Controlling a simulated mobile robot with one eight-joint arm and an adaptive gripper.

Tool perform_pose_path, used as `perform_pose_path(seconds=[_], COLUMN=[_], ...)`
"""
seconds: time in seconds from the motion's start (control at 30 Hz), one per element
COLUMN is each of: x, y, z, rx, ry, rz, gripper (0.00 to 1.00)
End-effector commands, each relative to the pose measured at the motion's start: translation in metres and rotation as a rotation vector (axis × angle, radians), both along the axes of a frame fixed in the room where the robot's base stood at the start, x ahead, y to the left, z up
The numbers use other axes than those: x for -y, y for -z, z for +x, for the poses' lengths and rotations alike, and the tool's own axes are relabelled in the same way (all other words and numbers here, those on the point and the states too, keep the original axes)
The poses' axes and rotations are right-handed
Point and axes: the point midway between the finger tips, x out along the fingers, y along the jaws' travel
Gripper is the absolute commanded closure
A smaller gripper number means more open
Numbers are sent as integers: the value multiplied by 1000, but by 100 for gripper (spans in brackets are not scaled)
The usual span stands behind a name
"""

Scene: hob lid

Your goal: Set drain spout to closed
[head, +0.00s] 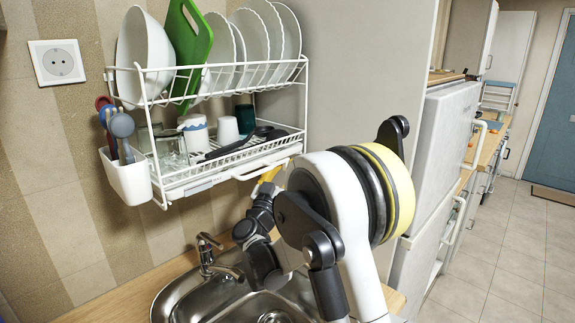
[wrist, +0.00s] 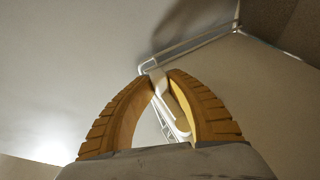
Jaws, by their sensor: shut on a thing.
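The drain spout (head: 247,174) is a white piece sticking out under the right end of the dish rack's lower tray in the head view. In the wrist view the white spout (wrist: 158,82) runs between the tips of my gripper's yellow fingers (wrist: 161,72). My gripper (head: 267,174) is shut on the spout, with the fingers bowed around it. In the head view my arm hides much of the gripper and the area just below it.
The white wall-mounted dish rack (head: 180,188) holds plates, a bowl, a green board and cups. A utensil cup (head: 127,180) hangs at its left. Below are the steel sink (head: 185,288) and faucet (head: 207,255). A white fridge (head: 440,130) stands right of my arm.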

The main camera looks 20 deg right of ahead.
Motion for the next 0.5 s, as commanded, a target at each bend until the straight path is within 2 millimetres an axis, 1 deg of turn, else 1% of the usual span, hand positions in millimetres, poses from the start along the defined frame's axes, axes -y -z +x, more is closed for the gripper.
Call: perform_pose_path(seconds=[0.3,0.33,0.37,0.4,0.5], x=[-1,-1,-1,-1,-1], y=[0,0,0,0,0], z=[1,1,1,1,1], rx=[0,-1,-1,-1,-1], ry=[-4,-4,-4,-4,-3], rz=[0,-1,-1,-1,-1], gripper=[100,80,71,59,58])
